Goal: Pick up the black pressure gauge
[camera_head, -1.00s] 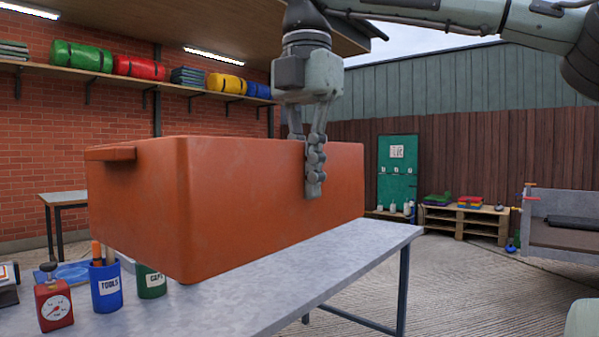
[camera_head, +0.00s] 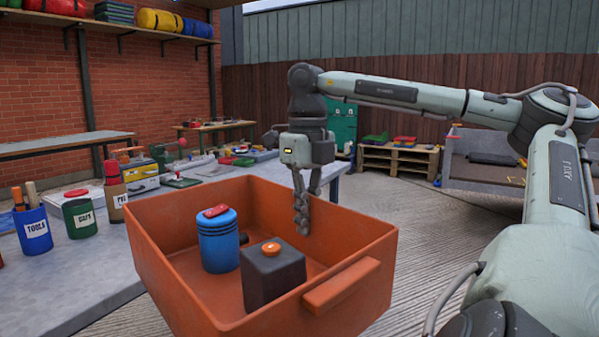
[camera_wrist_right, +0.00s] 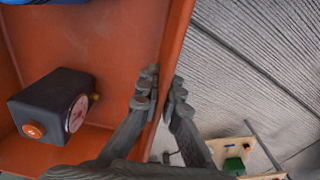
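The black pressure gauge (camera_head: 273,277) is a dark box with an orange knob on top. It stands inside an orange crate (camera_head: 345,262), near its front wall. In the right wrist view the gauge (camera_wrist_right: 52,105) is at the left, with its white dial partly visible. My right gripper (camera_head: 305,218) is at the crate's right wall, behind and right of the gauge, not touching it. In the right wrist view its fingers (camera_wrist_right: 162,88) straddle the crate wall (camera_wrist_right: 171,42) and press on it from both sides. My left gripper is not in view.
A blue ribbed canister (camera_head: 218,245) with a red top stands left of the gauge in the crate. The grey table (camera_head: 95,270) holds cups, including a blue tool cup (camera_head: 33,230), and other items. Open paved floor (camera_head: 425,210) lies to the right.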

